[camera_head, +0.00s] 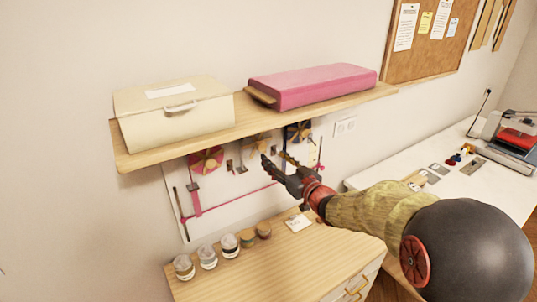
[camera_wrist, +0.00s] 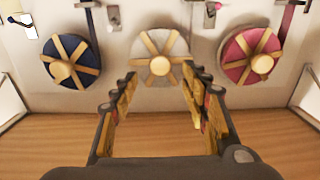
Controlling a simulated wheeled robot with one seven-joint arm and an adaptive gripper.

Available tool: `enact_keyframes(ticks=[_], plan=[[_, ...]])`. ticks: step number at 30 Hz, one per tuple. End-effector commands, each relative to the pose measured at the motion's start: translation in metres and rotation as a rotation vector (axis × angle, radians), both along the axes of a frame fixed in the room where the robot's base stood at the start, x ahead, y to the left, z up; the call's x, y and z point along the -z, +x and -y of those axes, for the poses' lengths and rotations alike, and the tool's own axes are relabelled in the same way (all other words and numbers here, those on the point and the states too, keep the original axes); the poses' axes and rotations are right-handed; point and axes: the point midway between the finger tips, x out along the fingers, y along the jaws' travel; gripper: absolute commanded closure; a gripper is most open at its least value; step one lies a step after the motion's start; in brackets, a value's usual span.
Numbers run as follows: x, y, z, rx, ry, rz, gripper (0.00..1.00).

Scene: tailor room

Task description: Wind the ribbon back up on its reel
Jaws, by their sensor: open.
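My gripper (camera_head: 275,158) is open and empty in front of the wall board, under the shelf. The pink reel (camera_head: 206,160) is at the left, a pale reel (camera_head: 257,146) in the middle and a dark blue reel (camera_head: 299,132) at the right. A pink ribbon (camera_head: 238,197) runs below the pink reel and across the lower board. In the wrist view the order is reversed. There the pale reel (camera_wrist: 163,58) shows between my fingers (camera_wrist: 160,77), with the pink reel (camera_wrist: 249,55) at the right.
The wooden shelf (camera_head: 225,132) overhangs the reels and bears a cream box (camera_head: 150,125) and a pink case (camera_head: 320,84). Several jars (camera_head: 208,257) stand on the cabinet below. A white table (camera_head: 460,192) with a machine is at the right.

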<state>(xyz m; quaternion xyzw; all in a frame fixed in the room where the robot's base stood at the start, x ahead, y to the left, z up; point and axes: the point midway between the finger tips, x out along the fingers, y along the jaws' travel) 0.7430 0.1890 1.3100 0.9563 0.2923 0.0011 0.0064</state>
Motion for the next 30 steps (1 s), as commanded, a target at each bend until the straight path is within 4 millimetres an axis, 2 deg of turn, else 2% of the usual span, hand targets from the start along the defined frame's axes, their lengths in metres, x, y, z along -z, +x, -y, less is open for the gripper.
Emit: enact_keyframes(ticks=[3, 9, 23, 26, 28, 30], plan=[[-0.001, -0.019, 0.014, 0.001, -0.001, 0.001, 0.54], [0.000, -0.039, 0.027, 0.001, 0.000, 0.000, 0.54], [0.001, -0.044, 0.030, -0.001, -0.006, 0.003, 0.54], [0.014, -0.041, 0.036, 0.025, -0.055, -0.022, 0.54], [0.033, -0.035, 0.048, 0.072, -0.108, -0.073, 0.54], [0.068, -0.036, 0.068, 0.140, -0.176, -0.167, 0.54]])
